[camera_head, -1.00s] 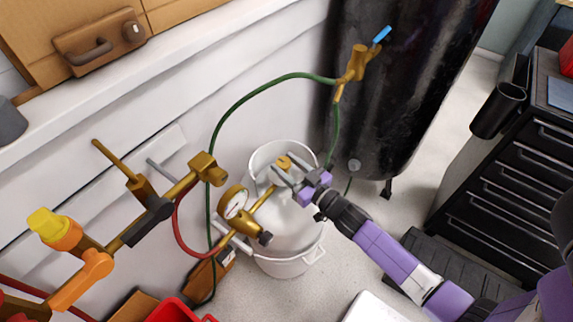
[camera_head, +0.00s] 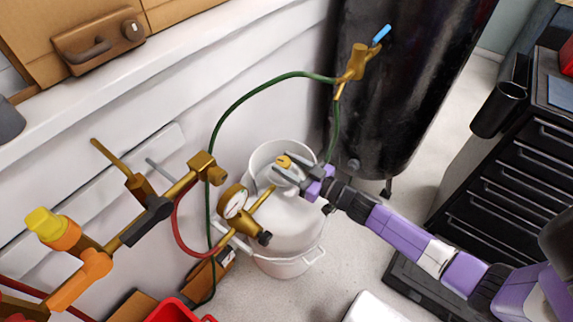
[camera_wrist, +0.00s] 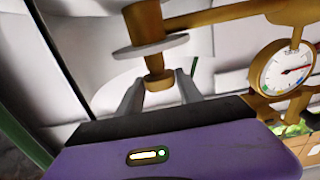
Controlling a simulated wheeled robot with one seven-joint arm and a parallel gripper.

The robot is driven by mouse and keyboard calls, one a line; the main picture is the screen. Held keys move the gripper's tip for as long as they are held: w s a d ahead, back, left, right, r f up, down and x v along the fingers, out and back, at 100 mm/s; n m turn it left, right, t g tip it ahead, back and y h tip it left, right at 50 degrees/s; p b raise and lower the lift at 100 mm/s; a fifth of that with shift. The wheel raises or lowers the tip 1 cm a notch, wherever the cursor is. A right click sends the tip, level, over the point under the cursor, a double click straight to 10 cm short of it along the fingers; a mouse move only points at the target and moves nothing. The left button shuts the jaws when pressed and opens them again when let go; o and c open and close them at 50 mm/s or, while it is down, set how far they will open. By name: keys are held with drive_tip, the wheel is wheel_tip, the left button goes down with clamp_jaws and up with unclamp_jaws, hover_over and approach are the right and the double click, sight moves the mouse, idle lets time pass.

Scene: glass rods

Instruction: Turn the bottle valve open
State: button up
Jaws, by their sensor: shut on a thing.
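The bottle (camera_head: 292,222) is a white cylinder with a raised collar, standing on the floor near the wall. Its brass valve knob (camera_head: 284,161) sits at the top inside the collar. My gripper (camera_head: 284,172) reaches in from the right and is shut on the knob. In the wrist view the brass knob (camera_wrist: 158,82) lies between the two grey fingertips of my gripper (camera_wrist: 159,92). The exact finger contact is partly hidden in the head view.
A pressure gauge (camera_head: 234,202) on brass fittings sits close left of the knob. A green hose (camera_head: 245,97) arches behind to a brass valve with a blue handle (camera_head: 382,36) by a black tank (camera_head: 405,90). A black drawer cabinet (camera_head: 510,170) stands right.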

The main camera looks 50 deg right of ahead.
drive_tip(key=shift+d+f+n+g+y+b, duration=0.15)
drive_tip(key=shift+n+y+b, duration=0.45)
drive_tip(key=shift+y, duration=0.35)
drive_tip(key=shift+a+f+n+g+y+b, duration=0.15)
drive_tip(key=shift+n+y+b, duration=0.45)
drive_tip(key=shift+y, duration=0.35)
drive_tip(key=shift+d+r+n+y+b, duration=0.2)
drive_tip(key=shift+n+y+b, duration=0.3)
drive_tip(key=shift+y+b, duration=0.2)
drive_tip(key=shift+n+g+y, duration=0.3)
drive_tip(key=shift+g+y, duration=0.1)
drive_tip(key=shift+y, duration=0.1)
drive_tip(key=o, duration=1.4)
drive_tip(key=v, duration=0.8)
